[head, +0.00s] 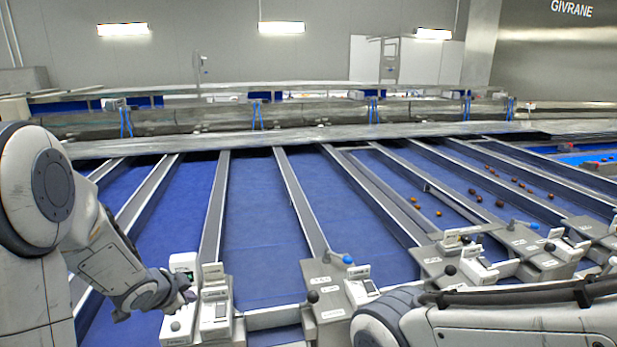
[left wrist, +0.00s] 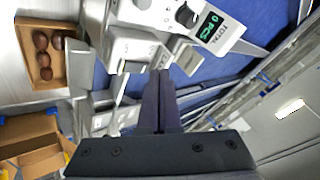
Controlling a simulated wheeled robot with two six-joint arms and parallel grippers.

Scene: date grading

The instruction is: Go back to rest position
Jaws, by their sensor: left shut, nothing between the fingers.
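My left gripper (head: 183,290) comes in from the left in the head view and hangs beside a white counter unit (head: 183,263) at the near end of the lanes. In the left wrist view the left gripper (left wrist: 161,75) is shut, its dark fingers together with nothing between them. The counter unit's display (left wrist: 212,27) reads "0 PCS" there. My right arm lies across the lower right of the head view, and its gripper is out of the picture.
Blue belt lanes (head: 262,230) run away from me between grey dividers. Several dates (head: 501,202) lie on the right lanes. Control boxes (head: 326,292) line the near edge. The left wrist view shows a wooden tray (left wrist: 35,72) with several dates and an open cardboard box (left wrist: 30,135).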

